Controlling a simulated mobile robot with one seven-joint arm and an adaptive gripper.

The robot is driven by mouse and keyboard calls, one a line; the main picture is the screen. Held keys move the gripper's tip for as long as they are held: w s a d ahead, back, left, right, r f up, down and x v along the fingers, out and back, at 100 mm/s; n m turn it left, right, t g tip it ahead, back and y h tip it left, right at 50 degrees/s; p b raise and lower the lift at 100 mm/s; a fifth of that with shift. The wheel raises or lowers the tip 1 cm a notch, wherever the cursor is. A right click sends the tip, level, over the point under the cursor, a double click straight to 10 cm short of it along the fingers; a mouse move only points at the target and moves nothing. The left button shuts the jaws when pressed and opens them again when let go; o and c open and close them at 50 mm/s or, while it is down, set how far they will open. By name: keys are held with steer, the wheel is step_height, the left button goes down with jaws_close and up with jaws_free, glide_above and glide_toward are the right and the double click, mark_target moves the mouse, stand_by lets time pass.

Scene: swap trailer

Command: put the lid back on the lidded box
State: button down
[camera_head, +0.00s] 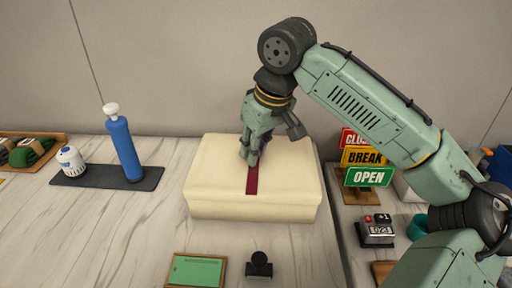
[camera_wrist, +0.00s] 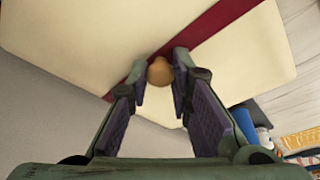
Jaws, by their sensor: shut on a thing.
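The lidded box (camera_head: 250,211) is a large cream block on the table in the head view. Its cream lid (camera_head: 212,168) has a dark red stripe across it and lies over the box, looking about level. I cannot make out a gap between lid and box. My gripper (camera_head: 250,154) points down at the middle of the lid. In the wrist view my gripper (camera_wrist: 160,82) is shut on the lid's round tan knob (camera_wrist: 160,70), with a finger on either side. The knob is hidden behind the fingers in the head view.
A blue cylinder (camera_head: 123,148) and a white jar (camera_head: 71,160) stand on a dark mat at left. A green board (camera_head: 196,271) and a small black stand (camera_head: 259,265) are in front. Stacked signs (camera_head: 367,177) and a counter (camera_head: 376,231) stand at right.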

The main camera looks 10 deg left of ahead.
steer(key=shift+f, duration=0.55)
stand_by(1.3)
steer(key=c, duration=1.4)
jaws_free()
steer(key=shift+o, duration=0.3)
steer(key=o, duration=0.5)
steer(key=shift+c, duration=0.2)
steer(key=shift+r, duration=0.1)
steer(key=shift+r+p, duration=3.45)
steer(key=shift+p, duration=0.1)
steer(key=shift+f, duration=0.1)
steer(key=shift+c, duration=0.6)
